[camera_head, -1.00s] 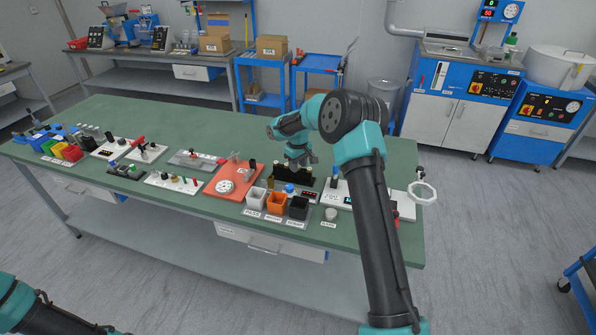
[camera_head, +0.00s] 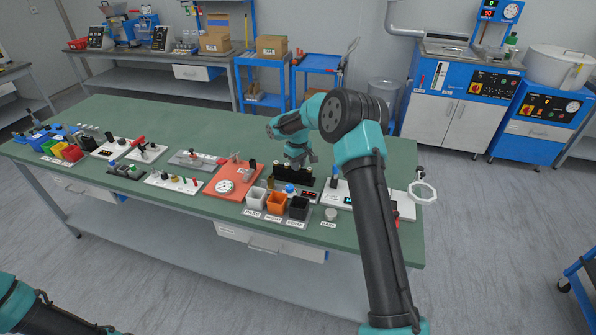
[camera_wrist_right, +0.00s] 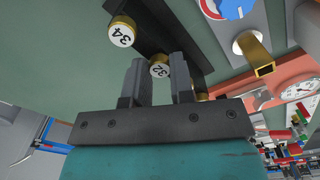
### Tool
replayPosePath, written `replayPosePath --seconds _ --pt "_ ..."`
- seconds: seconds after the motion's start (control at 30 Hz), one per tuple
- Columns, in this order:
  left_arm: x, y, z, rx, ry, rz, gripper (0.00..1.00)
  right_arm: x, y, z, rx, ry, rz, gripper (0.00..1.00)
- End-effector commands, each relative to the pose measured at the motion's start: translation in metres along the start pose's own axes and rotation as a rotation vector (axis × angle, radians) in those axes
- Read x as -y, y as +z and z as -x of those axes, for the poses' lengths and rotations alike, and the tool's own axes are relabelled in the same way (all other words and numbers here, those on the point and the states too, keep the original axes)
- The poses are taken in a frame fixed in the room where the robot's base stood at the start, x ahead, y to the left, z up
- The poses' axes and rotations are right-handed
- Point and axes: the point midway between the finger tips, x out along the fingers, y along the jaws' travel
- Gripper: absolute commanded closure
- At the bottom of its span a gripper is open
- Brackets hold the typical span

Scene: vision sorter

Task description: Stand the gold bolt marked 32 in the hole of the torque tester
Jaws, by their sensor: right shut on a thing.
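The gold bolt marked 32 (camera_wrist_right: 159,69) has a white top and sits between the fingers of my right gripper (camera_wrist_right: 160,84) in the right wrist view. The gripper is shut on it, at a dark rack (camera_wrist_right: 151,22). In the head view my right gripper (camera_head: 297,165) is down over this black rack (camera_head: 308,182), and the bolt is hard to make out there. A second gold bolt marked 34 (camera_wrist_right: 122,33) stands beside it. I cannot tell for certain which device is the torque tester, and no hole shows clearly. My left gripper is out of view.
A blue knob (camera_head: 290,188) is just in front of the rack. White (camera_head: 255,198), orange (camera_head: 276,203) and black (camera_head: 298,208) bins stand at the front edge. An orange plate (camera_head: 226,186) with a round gauge lies to the left. The green table's back is clear.

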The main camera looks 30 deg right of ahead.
Motion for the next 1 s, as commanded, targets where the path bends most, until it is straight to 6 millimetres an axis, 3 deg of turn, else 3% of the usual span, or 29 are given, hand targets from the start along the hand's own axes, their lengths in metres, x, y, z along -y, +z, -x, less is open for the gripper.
replayPosePath --seconds 1.0 --pt "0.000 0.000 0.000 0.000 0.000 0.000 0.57 0.000 0.000 0.040 -0.001 0.001 0.000 0.97"
